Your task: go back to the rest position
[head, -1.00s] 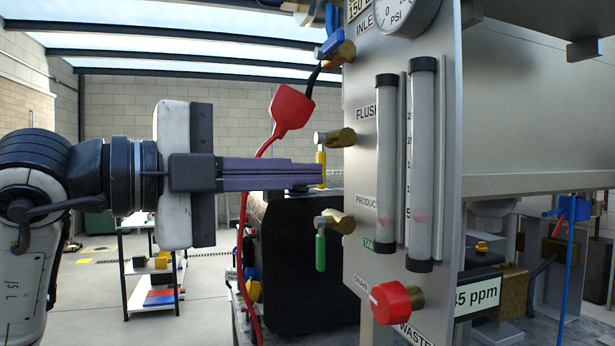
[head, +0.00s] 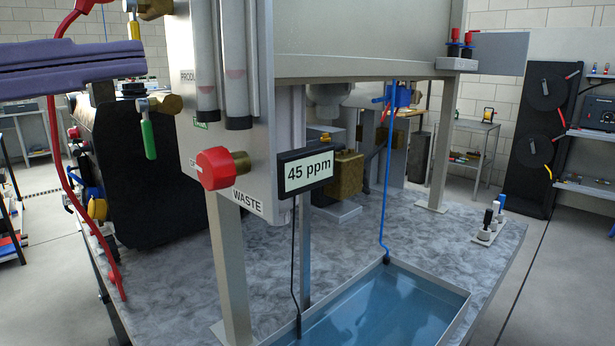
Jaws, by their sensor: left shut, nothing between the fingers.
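My left gripper (head: 138,56) comes in from the left at the upper left of the head view. Only its purple fingers show, and they lie together with nothing seen between them. Their tips are left of the valve panel (head: 258,120), near the yellow-handled valve and above the green-handled valve (head: 149,130), whose lever hangs down. I cannot tell whether they touch anything. The red knob (head: 214,167) by the WASTE label is on the lower panel. The display (head: 306,173) reads 45 ppm. My right gripper is not in view.
The rig stands on a grey marbled table (head: 420,250) with a tray of blue water (head: 385,318) at its front. A blue hose (head: 384,210) runs into the tray. A red cable (head: 62,160) hangs at left. Floor is free at far right.

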